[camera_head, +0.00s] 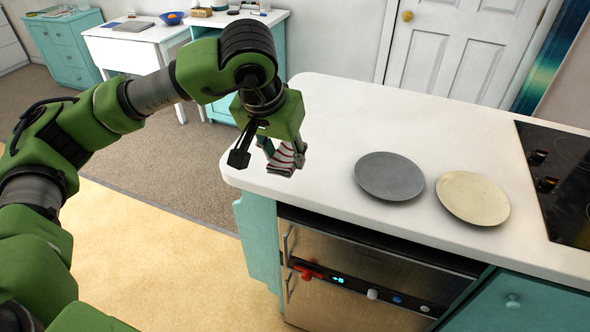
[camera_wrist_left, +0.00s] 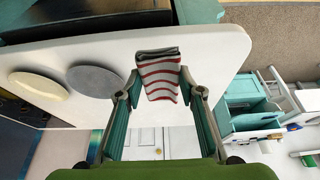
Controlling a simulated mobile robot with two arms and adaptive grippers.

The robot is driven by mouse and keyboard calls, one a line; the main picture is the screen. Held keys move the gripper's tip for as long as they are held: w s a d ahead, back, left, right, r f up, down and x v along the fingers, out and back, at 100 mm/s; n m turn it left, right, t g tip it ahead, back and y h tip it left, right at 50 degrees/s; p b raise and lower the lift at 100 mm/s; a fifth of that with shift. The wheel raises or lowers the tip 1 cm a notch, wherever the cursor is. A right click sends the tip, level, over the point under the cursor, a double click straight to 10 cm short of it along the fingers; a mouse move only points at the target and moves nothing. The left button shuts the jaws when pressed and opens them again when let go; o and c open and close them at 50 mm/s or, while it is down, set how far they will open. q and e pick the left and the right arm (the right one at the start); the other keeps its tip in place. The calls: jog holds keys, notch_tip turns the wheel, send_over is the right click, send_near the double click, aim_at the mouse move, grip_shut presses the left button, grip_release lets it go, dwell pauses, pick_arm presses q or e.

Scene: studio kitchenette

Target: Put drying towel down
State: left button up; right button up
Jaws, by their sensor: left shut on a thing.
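My left gripper (camera_head: 283,160) is over the left end of the white counter (camera_head: 325,110). It is shut on a folded drying towel (camera_head: 284,158), white with red stripes and a dark edge. In the left wrist view the towel (camera_wrist_left: 159,82) sits between the two fingertips (camera_wrist_left: 160,92), with the counter behind it. The gripper hides part of the towel in the head view. I cannot tell whether the towel touches the counter. My right gripper is not in view.
A grey plate (camera_head: 389,177) and a cream plate (camera_head: 473,198) lie on the counter to the right. A black cooktop (camera_head: 562,180) is beyond them. The counter's back left part is clear.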

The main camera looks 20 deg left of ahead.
pick_arm(q)
jog(key=shift+w+a+f, duration=0.1)
jog(key=shift+w+a, duration=0.05)
jog(key=shift+w, duration=0.25)
jog(key=p, duration=0.4)
send_near(306, 164)
jog(key=shift+w+f+p, duration=0.45)
jog(key=shift+w+f, duration=0.35)
jog(key=shift+w, duration=0.1)
jog(key=shift+w+f, duration=0.35)
jog(key=shift+f, duration=0.1)
notch_tip(306, 164, down, 2)
jog(key=shift+f+p, duration=0.2)
jog(key=shift+p, duration=0.25)
jog(key=shift+a+f, duration=0.1)
jog(key=shift+f, duration=0.25)
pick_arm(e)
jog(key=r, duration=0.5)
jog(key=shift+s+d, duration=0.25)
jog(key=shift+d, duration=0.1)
